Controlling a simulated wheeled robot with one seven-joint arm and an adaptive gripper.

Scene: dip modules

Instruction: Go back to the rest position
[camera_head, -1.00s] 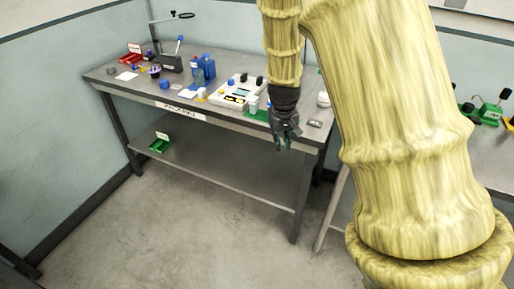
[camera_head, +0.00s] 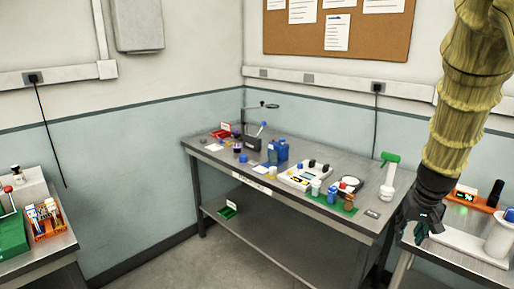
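My gripper (camera_head: 424,228) hangs at the right of the head view, pointing down, at the end of my yellow sleeved arm (camera_head: 464,95). It is in front of the gap between the middle bench and the right bench. Its dark fingers are small and partly merge with the background, so I cannot tell whether they are apart or closed. I see no object clearly held in it.
The middle bench (camera_head: 225,167) carries a white device (camera_head: 300,178), blue bottles (camera_head: 278,150), a green mat with small jars and a green-topped bottle (camera_head: 388,175). A left bench (camera_head: 45,255) holds an orange rack (camera_head: 46,222). Floor is free between benches.

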